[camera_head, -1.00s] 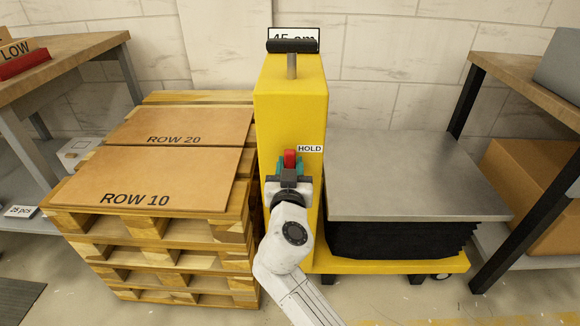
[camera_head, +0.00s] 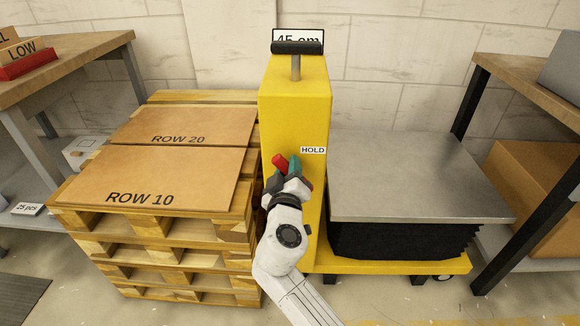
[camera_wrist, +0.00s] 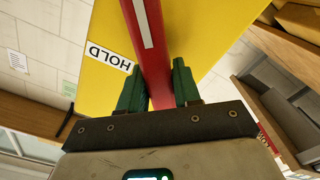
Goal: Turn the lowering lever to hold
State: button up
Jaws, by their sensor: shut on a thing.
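The lowering lever (camera_head: 279,161) is a red handle on the front of the yellow lift column (camera_head: 297,110). In the head view its red tip leans up and to the left, away from the HOLD label (camera_head: 313,150), which is on its right. My gripper (camera_head: 292,172) has green fingers and is shut on the lever. In the wrist view the red lever (camera_wrist: 152,45) with a white stripe runs between the two green fingers (camera_wrist: 159,88), and the HOLD label (camera_wrist: 109,57) is to its left. The lever's pivot is hidden by my gripper.
A pallet stack (camera_head: 160,235) with boards marked ROW 10 and ROW 20 stands close on the left. The lift's grey platform (camera_head: 415,178) is on the right and is empty. A black push handle (camera_head: 297,48) tops the column. Tables stand at both sides.

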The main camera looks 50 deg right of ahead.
jog(key=n, duration=0.2)
jog(key=n+p, duration=0.1)
jog(key=n, duration=0.2)
jog(key=shift+w+a+f+n+p, duration=0.25)
jog(key=shift+f+n+p, duration=0.05)
jog(key=shift+f+p, duration=0.05)
jog(key=shift+f+n+p, duration=0.25)
jog(key=shift+n+p, duration=0.15)
jog(key=shift+n, duration=0.7)
jog(key=shift+f+n+p, duration=0.2)
jog(key=shift+n+p, duration=0.2)
jog(key=shift+n, duration=0.7)
jog(key=o, duration=1)
jog(key=shift+c, duration=0.2)
jog(key=p+v, duration=0.1)
jog(key=v, duration=0.9)
jog(key=shift+s+a, duration=0.25)
jog(key=shift+a, duration=0.1)
